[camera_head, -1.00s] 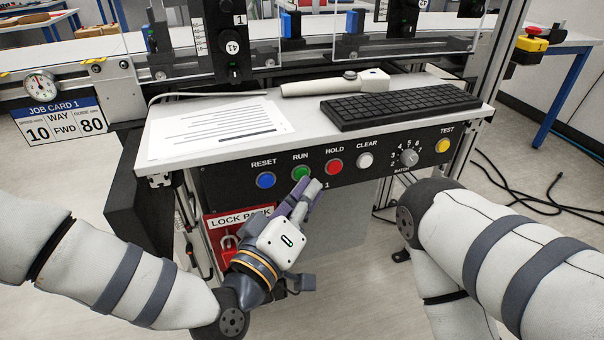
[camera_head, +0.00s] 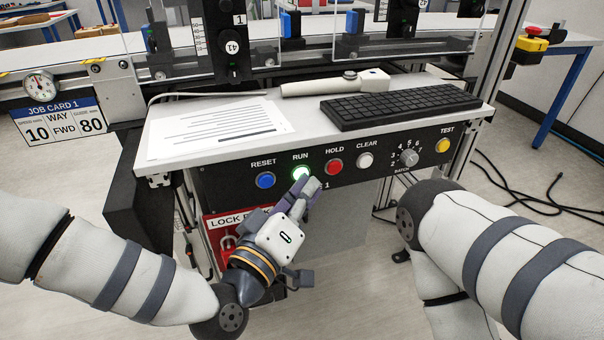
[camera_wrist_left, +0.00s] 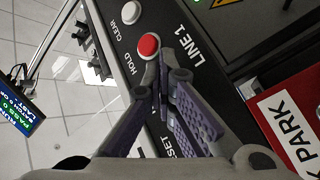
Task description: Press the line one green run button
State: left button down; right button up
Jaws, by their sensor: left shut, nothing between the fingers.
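The green RUN button (camera_head: 301,173) is on the black front panel between the blue RESET button (camera_head: 265,180) and the red HOLD button (camera_head: 334,167). It glows bright green. My left gripper (camera_head: 309,186) is shut and empty, its fingertips at the lower right edge of the RUN button. I cannot tell whether they touch it. In the left wrist view the shut fingers (camera_wrist_left: 162,62) hide the RUN button, and the HOLD button (camera_wrist_left: 149,46) shows just beyond the tips. The LINE 1 label (camera_wrist_left: 189,46) is beside them. My right gripper is out of view.
The white CLEAR button (camera_head: 366,160), the batch knob (camera_head: 409,157) and the yellow TEST button (camera_head: 442,146) are further right. Above are a paper sheet (camera_head: 215,128) and a keyboard (camera_head: 400,106). The red lock board (camera_head: 222,225) is behind my left gripper.

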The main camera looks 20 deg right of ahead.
pick_arm(q)
jog(key=shift+s, duration=0.7)
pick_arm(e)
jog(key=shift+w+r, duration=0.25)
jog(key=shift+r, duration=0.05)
pick_arm(q)
jog(key=shift+s+p, duration=0.1)
jog(key=shift+p, duration=0.2)
jog(key=shift+s+d+p, duration=0.1)
jog(key=shift+s+p, duration=0.6)
jog(key=shift+s, duration=1.75)
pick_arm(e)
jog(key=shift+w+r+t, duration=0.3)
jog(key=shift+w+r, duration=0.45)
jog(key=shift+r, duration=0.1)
